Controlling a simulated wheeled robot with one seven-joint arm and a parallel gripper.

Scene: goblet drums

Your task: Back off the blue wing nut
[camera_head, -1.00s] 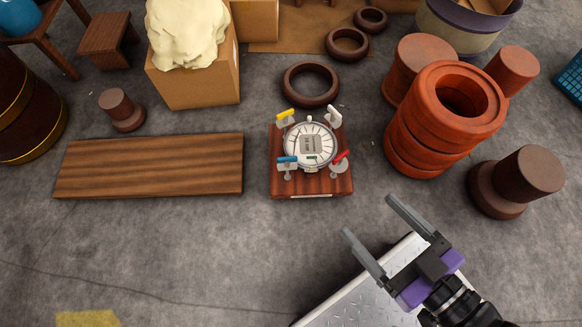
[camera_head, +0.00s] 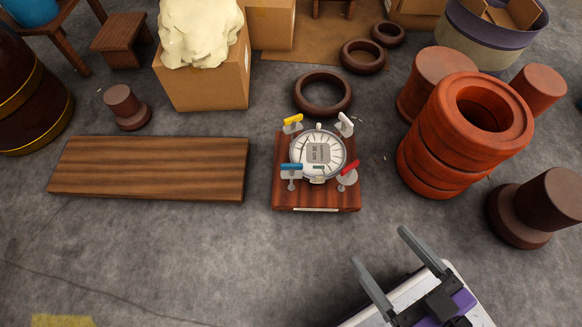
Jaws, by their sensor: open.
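The blue wing nut (camera_head: 291,167) sits on a small post at the front left corner of a square wooden block (camera_head: 315,198). A round silver dial device (camera_head: 318,154) lies in the middle of the block. A yellow wing nut (camera_head: 293,119) is at the back left, a white one (camera_head: 346,118) at the back right, and a red one (camera_head: 349,167) at the front right. My gripper (camera_head: 380,252) is open and empty, in front of the block and to its right, apart from it. Its wrist runs off the bottom edge.
A long wooden plank (camera_head: 150,168) lies left of the block. Stacked orange-red drum bodies (camera_head: 440,150) and a brown drum shape (camera_head: 535,208) stand to the right. Dark rings (camera_head: 322,93) lie behind. The floor in front of the block is clear.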

